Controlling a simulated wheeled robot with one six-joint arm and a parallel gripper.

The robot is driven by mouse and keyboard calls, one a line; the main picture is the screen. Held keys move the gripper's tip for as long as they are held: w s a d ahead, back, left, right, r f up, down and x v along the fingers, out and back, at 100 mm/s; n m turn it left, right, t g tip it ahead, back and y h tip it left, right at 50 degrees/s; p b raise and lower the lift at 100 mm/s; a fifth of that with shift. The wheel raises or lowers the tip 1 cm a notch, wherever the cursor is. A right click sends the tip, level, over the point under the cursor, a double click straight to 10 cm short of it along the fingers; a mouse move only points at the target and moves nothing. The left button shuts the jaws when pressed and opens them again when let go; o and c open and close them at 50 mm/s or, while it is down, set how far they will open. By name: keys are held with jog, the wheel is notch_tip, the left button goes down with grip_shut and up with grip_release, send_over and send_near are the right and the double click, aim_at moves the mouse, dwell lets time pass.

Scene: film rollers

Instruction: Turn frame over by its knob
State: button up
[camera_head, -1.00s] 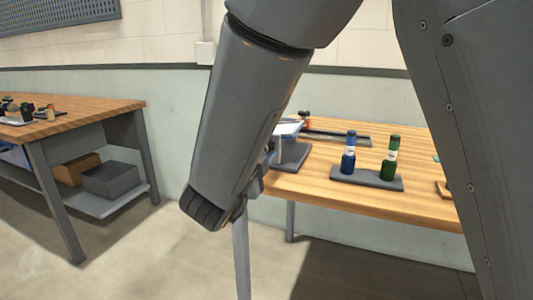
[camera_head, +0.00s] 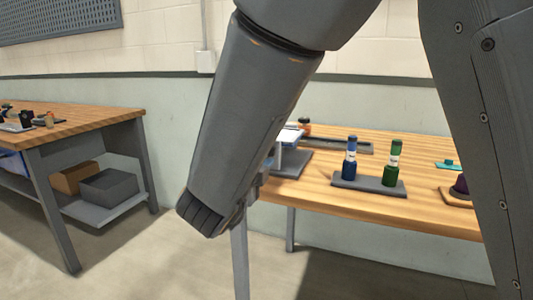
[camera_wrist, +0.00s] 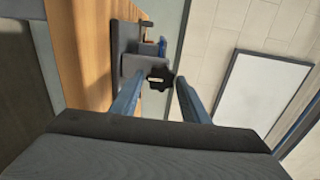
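A black lobed knob (camera_wrist: 160,77) shows in the wrist view, ahead of my gripper (camera_wrist: 160,84) and between its two blue-grey fingers in the picture. The fingers are apart, and I see no grip on the knob; the gap in depth is hard to judge. Behind the knob is a grey stand (camera_wrist: 130,65) on the wooden table. In the head view, a pale flat piece (camera_head: 291,134), probably the frame, shows on a dark base (camera_head: 291,166), partly hidden by my arm.
A blue roller (camera_head: 350,160) and a green roller (camera_head: 391,165) stand on a dark holder (camera_head: 365,187) on the wooden table (camera_head: 320,195). A dark purple item (camera_head: 460,186) lies farther right. A second table (camera_head: 75,121) stands left, with open floor (camera_head: 150,255) between.

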jog(key=shift+o, duration=0.9)
jog(key=v, duration=0.8)
jog(key=shift+p, duration=0.45)
jog(key=shift+w, duration=0.1)
